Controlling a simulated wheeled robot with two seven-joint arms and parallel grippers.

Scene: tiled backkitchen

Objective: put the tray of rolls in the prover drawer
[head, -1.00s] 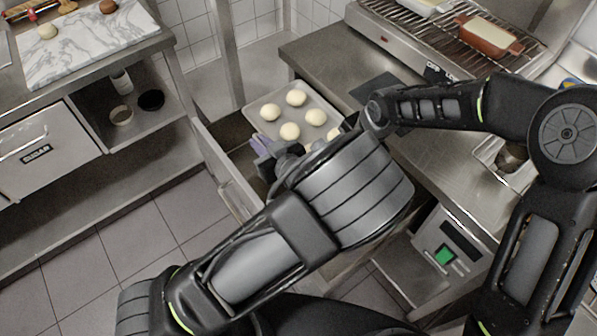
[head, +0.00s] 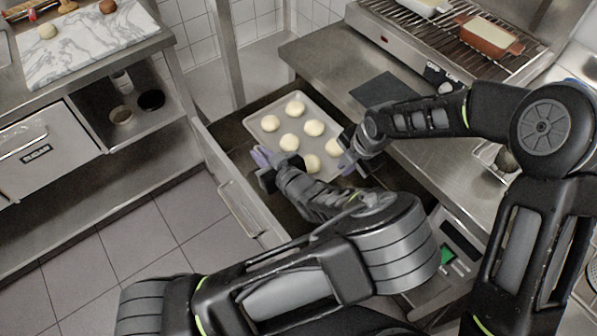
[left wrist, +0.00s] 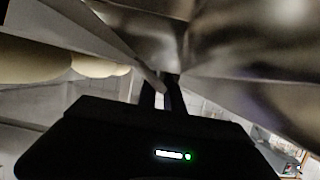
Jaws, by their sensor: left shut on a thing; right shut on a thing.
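The grey metal tray (head: 292,125) carries several pale round rolls (head: 314,127). In the head view it lies level over the open prover drawer (head: 236,200), inside the drawer's outline; whether it touches the drawer floor is hard to tell. My left gripper (head: 265,160) is shut on the tray's near left edge. My right gripper (head: 346,160) is shut on its right edge, its fingers partly hidden by its wrist. In the left wrist view two rolls (left wrist: 40,68) show at the left, close to the gripper, with blurred metal above.
A steel counter (head: 325,55) with a dark mat and a wire-rack appliance (head: 450,40) borders the drawer on the right. A marble board (head: 85,50) tops the left bench. Tiled floor (head: 170,215) is clear left of the drawer.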

